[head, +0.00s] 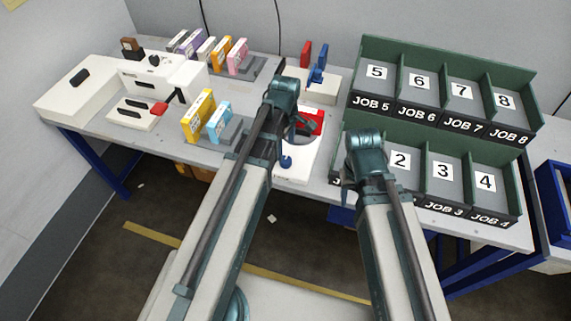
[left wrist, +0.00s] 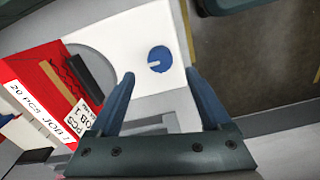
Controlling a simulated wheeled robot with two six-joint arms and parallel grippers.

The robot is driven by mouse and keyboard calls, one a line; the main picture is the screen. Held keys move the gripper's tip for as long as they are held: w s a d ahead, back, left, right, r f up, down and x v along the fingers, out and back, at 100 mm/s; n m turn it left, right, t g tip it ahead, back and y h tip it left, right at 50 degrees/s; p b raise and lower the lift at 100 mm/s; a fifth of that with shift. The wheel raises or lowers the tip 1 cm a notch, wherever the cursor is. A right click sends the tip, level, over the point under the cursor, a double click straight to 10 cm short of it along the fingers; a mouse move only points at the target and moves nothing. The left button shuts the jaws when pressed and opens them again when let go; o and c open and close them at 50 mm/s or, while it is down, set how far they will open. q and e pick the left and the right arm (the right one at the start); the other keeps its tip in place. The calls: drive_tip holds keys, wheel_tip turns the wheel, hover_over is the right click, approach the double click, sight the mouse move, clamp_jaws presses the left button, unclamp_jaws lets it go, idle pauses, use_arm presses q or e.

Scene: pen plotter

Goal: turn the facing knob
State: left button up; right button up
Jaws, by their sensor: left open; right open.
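The blue round knob (left wrist: 158,59) with a white pointer mark sits on a white panel (left wrist: 135,25) in the left wrist view. It also shows as a small blue shape (head: 286,160) in the head view, partly covered by my left arm. My left gripper (left wrist: 163,84) is open and empty; the knob appears beyond its fingertips, roughly centred between them, with no contact visible. In the head view the left gripper (head: 286,105) is over the white unit, its fingers mostly hidden. My right gripper (head: 350,185) is open beside the green bins, apart from the knob.
A red box (head: 312,119) labelled JOB 1 stands on the white unit beside a grey round recess. Green numbered bins (head: 433,134) stand to the right. A white machine (head: 185,78) and several coloured boxes are at left. The table's front edge is close to the knob.

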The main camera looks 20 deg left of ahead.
sight(286, 159)
use_arm(q)
wheel_tip(286, 159, down, 6)
drive_tip(key=b, duration=0.5)
drive_tip(key=shift+f, duration=0.2)
clamp_jaws()
